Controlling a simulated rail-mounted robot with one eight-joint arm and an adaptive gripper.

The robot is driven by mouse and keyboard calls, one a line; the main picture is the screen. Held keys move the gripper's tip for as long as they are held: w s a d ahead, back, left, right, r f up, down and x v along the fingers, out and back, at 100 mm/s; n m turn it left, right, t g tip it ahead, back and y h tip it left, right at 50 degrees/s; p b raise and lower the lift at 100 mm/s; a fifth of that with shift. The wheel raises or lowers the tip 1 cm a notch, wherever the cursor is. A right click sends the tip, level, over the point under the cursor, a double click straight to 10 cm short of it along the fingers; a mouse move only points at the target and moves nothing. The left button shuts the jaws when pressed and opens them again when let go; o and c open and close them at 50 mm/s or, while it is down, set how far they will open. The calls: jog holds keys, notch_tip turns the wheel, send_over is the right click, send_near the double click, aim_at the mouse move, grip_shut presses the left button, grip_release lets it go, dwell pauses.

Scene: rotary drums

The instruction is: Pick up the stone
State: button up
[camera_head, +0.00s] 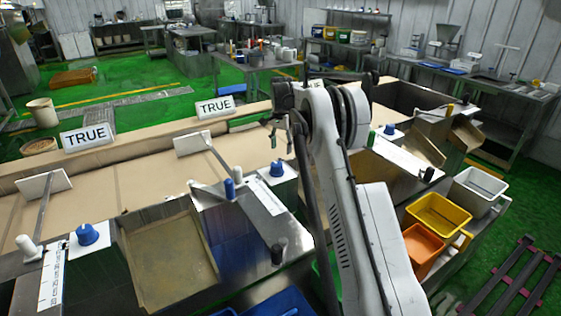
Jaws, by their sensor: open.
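I cannot make out a stone in this view; it may be too small to tell or hidden behind my arm. My gripper (281,138) is open at the end of my raised white arm. Its fingers point down over the tan work surface (130,185), and I see nothing held between them. My arm hides part of the surface and bench to the right.
Metal trays (168,255) and (415,143) are set in the bench. Blue knobs (88,234) and paddles (193,143) stand along it. A yellow bin (437,212), an orange bin (422,245) and a white bin (476,188) are at right. "TRUE" signs (87,137) stand behind.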

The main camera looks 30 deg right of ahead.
aim_at(280, 157)
jog(key=shift+s+a+f+p, duration=0.15)
jog(key=shift+f+p, duration=0.1)
jog(key=shift+f, duration=1.05)
jog(key=shift+w+a+f+p, duration=0.1)
jog(key=shift+f+p, duration=0.1)
jog(key=shift+f, duration=1.1)
jog(key=shift+c, duration=0.4)
jog(key=c, duration=1.1)
